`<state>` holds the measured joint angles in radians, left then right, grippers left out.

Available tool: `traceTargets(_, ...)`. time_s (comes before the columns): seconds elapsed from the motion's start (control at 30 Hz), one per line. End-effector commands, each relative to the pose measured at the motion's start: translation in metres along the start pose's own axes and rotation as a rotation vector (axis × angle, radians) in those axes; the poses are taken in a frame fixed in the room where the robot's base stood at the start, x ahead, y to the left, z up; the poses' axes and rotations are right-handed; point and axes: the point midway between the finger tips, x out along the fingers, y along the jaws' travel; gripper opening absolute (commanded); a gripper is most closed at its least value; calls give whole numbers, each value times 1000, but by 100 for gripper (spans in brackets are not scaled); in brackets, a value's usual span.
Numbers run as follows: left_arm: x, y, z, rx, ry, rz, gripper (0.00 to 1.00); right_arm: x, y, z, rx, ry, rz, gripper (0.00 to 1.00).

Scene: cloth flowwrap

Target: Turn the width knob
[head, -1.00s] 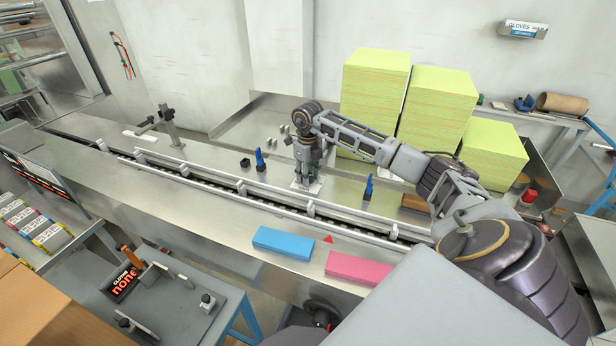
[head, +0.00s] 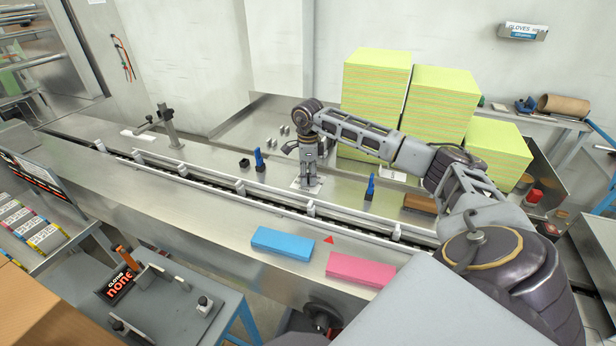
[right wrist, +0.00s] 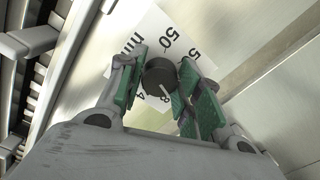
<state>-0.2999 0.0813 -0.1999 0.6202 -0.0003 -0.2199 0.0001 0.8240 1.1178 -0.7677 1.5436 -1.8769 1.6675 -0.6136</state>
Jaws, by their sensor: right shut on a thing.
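The width knob (right wrist: 159,76) is a dark round knob with a pale pointer line, on a white dial plate (right wrist: 150,28) printed with numbers such as 50. In the right wrist view the knob sits between the green pads of my right gripper (right wrist: 158,82), which is shut on it. In the head view my right gripper (head: 308,182) points down at the white dial plate (head: 299,187) behind the conveyor rail, and hides the knob. My left gripper does not show.
The conveyor's guide rail (head: 240,187) runs close in front of the dial. Blue clamp levers (head: 259,160) (head: 370,187) stand on either side. A blue block (head: 283,243) and a pink block (head: 360,269) lie on the front ledge. Yellow-green stacks (head: 375,90) stand behind my right arm.

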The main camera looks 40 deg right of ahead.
Motion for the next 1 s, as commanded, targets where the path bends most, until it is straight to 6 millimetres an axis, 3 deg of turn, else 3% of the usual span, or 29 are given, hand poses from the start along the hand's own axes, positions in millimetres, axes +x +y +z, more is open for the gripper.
traceTargets(0.5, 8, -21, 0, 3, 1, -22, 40, -1, 0, 0, -393, -2, -5, 11)
traceTargets(1.0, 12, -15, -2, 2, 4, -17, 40, -2, 0, 0, -583, -3, -5, 11)
